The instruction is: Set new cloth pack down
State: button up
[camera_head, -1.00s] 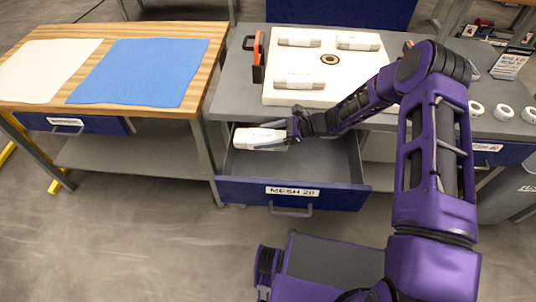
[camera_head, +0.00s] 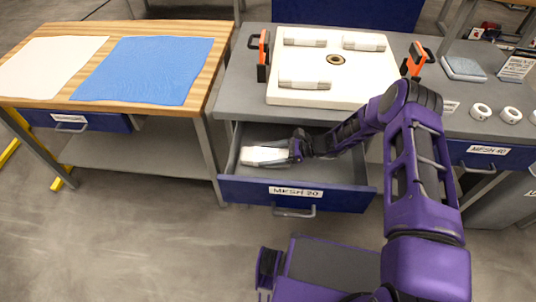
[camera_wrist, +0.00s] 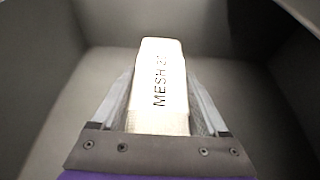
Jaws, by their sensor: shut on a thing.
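The white cloth pack (camera_head: 262,156), marked MESH with partly unreadable digits in the wrist view (camera_wrist: 160,80), is in my gripper (camera_head: 290,152). My gripper is shut on it, one finger on each side, as the wrist view (camera_wrist: 160,105) shows. The pack is inside the open drawer labelled MESH 20 (camera_head: 296,192), in its left part. The drawer's grey walls surround the pack in the wrist view. I cannot tell whether the pack touches the drawer floor.
Above the drawer, a grey bench (camera_head: 240,97) holds a white plate (camera_head: 383,78) with several rolled packs and orange-and-black handles. A wooden table (camera_head: 208,55) with blue cloth (camera_head: 145,70) stands left. The right part of the drawer is clear except for my arm.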

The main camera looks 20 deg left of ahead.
jog(key=shift+f, duration=0.2)
jog(key=o, duration=1.3)
jog(key=shift+r, duration=0.1)
jog(key=shift+r, duration=0.1)
jog(key=shift+d+r, duration=0.1)
jog(key=shift+r, duration=0.05)
jog(key=v, duration=1.1)
jog(key=shift+d+r, duration=0.1)
jog(key=shift+d, duration=0.25)
